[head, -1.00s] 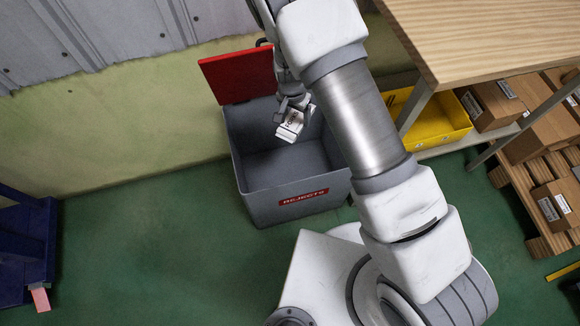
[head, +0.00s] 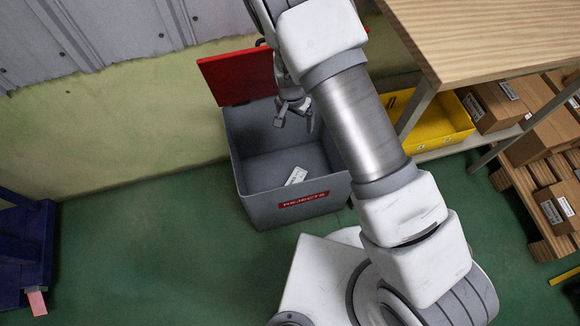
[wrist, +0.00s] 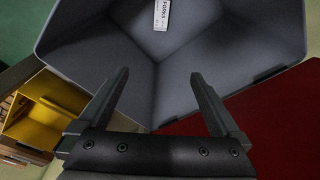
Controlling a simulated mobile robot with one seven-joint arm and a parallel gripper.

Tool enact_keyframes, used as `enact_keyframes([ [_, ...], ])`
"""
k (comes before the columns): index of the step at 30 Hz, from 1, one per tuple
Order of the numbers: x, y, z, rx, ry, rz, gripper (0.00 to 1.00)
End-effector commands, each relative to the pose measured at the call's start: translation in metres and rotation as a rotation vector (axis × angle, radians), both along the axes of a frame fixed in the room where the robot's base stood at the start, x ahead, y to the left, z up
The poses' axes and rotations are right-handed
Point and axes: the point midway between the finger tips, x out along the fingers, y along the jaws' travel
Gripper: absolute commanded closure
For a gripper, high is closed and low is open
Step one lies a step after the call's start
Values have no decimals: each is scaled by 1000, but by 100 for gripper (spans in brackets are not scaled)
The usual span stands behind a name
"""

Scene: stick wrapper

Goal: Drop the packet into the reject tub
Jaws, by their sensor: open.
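The white packet (head: 296,176) lies inside the grey reject tub (head: 262,207), on its floor close to the front wall. In the wrist view the packet (wrist: 161,15) shows dark lettering, and its far end is cut off by the top edge. The tub (wrist: 100,45) fills much of that view. My gripper (head: 295,122) is over the tub's opening, towards its back. Its two fingers are spread apart with nothing between them, as the wrist view also shows (wrist: 160,84). The packet is apart from the fingers.
The tub's red lid (head: 238,76) stands open at the back, near the wall. A yellow bin (head: 430,122) and cardboard boxes (head: 492,104) sit right of my arm under a wooden table (head: 490,40). A blue rack (head: 28,250) stands far left. Green floor between is clear.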

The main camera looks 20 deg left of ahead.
Motion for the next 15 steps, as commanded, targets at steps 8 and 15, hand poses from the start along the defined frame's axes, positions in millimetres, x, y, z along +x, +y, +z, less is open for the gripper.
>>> enact_keyframes([
  [8, -8, 3, 64, 3, -3, 2, 0],
  [15, -17, 5, 121, 3, -3, 2, 0],
])
